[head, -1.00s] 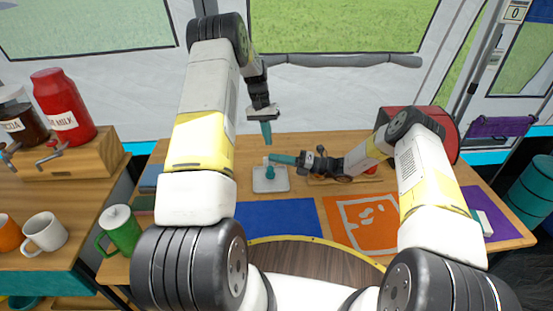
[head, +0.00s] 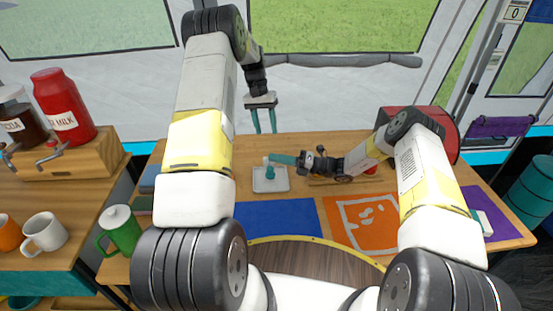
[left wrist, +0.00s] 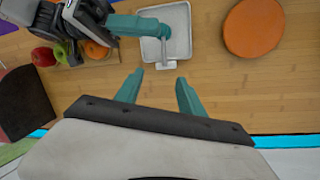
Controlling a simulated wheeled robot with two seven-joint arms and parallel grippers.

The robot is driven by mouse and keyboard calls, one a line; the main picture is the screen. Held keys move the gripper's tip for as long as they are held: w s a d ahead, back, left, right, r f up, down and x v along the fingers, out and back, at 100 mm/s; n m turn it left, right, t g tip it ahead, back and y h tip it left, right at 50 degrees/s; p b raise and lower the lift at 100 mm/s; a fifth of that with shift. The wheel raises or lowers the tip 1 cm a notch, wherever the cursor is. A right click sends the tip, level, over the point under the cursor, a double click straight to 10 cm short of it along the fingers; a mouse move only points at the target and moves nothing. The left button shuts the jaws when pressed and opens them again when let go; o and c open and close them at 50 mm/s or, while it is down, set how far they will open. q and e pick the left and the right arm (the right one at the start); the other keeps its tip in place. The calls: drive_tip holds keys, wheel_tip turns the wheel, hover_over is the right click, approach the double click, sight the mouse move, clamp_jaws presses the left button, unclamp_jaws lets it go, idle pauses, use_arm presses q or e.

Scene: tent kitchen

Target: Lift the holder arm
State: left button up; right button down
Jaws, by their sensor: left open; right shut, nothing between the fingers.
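A light grey square base (head: 271,186) stands on the wooden table, and appears to be the holder. In the left wrist view, the base (left wrist: 179,48) has a small grey tab (left wrist: 167,64) sticking out on its near side. My right gripper (head: 272,158) is shut and empty, its teal fingertips over the base. A short teal piece shows below the fingertips; I cannot tell whether it is a fingertip or part of the holder. My left gripper (head: 265,132) is open and empty, above the table behind the base. In the left wrist view, its fingers (left wrist: 159,78) spread just short of the tab.
A wooden board with fruit (left wrist: 88,54) lies beside my right gripper. An orange disc (left wrist: 253,27) lies on the other side of the base. Blue (head: 278,217) and orange (head: 362,222) mats lie at the front. A green mug (head: 120,230) stands at the left. A grey rail (head: 330,61) runs behind.

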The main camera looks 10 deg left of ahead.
use_arm(q)
drive_tip(key=s+v, duration=0.1)
drive_tip(key=v, duration=0.7)
drive_tip(key=s+d+r+t, duration=0.2)
drive_tip(key=s+r, duration=0.5)
drive_tip(key=r, duration=0.2)
drive_tip(key=s+d+r+t, duration=0.2)
drive_tip(key=s+d+r, duration=0.1)
drive_tip(key=s+r, duration=0.55)
drive_tip(key=s+d+t, duration=0.1)
drive_tip(key=s, duration=1)
drive_tip(key=s+d+t, duration=0.2)
drive_tip(key=s, duration=0.9)
drive_tip(key=shift+d+r+t, duration=0.3)
drive_tip(key=shift+r, duration=0.1)
use_arm(e)
drive_tip(key=shift+w+r+m, duration=0.15)
drive_tip(key=shift+r+m, duration=0.1)
drive_tip(key=shift+m, duration=0.15)
use_arm(q)
drive_tip(key=shift+w, duration=0.1)
use_arm(e)
drive_tip(key=shift+w+a+r+m, duration=0.2)
drive_tip(key=shift+w+r+m, duration=0.2)
drive_tip(key=shift+m, duration=0.3)
